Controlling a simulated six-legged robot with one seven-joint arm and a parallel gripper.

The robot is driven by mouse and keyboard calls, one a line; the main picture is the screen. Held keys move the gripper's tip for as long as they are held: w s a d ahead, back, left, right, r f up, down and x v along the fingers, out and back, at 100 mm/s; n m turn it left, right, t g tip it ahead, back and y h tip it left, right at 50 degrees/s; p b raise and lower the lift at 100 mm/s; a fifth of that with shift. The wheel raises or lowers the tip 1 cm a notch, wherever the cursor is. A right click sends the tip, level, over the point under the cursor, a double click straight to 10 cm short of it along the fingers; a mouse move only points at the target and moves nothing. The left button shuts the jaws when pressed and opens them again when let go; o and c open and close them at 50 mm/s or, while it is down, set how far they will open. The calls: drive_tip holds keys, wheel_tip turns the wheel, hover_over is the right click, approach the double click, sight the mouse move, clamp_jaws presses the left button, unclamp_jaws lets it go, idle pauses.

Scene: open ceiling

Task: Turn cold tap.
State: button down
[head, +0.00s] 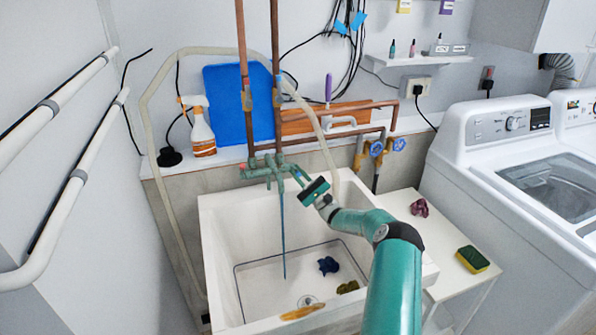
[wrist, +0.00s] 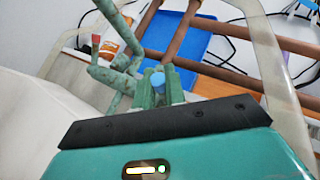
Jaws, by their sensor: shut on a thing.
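The green, weathered tap fixture (head: 268,172) stands at the back wall above the white sink, with its pipes at upper left in the wrist view (wrist: 115,70). The blue-capped cold tap handle (wrist: 158,80) sits between my fingertips in the wrist view. My gripper (head: 300,176) is at the right side of the fixture, shut on this handle. The fingers hide part of the handle. The red-marked hot tap (head: 243,167) is on the left, free of my gripper.
The white sink (head: 215,250) holds a dark blue cloth (head: 328,265) and other small items. Copper pipes (head: 275,90) rise behind the fixture. A pale hose (head: 150,130) loops around it. A side table (head: 400,205) and a washing machine (head: 500,190) stand right.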

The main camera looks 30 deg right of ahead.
drive_tip(key=shift+f+n+y, duration=0.2)
drive_tip(key=shift+n+y, duration=0.6)
drive_tip(key=c, duration=1.5)
unclamp_jaws()
drive_tip(key=shift+f, duration=0.15)
drive_tip(key=v, duration=0.7)
drive_tip(key=shift+s+d, duration=0.1)
drive_tip(key=shift+s, duration=0.05)
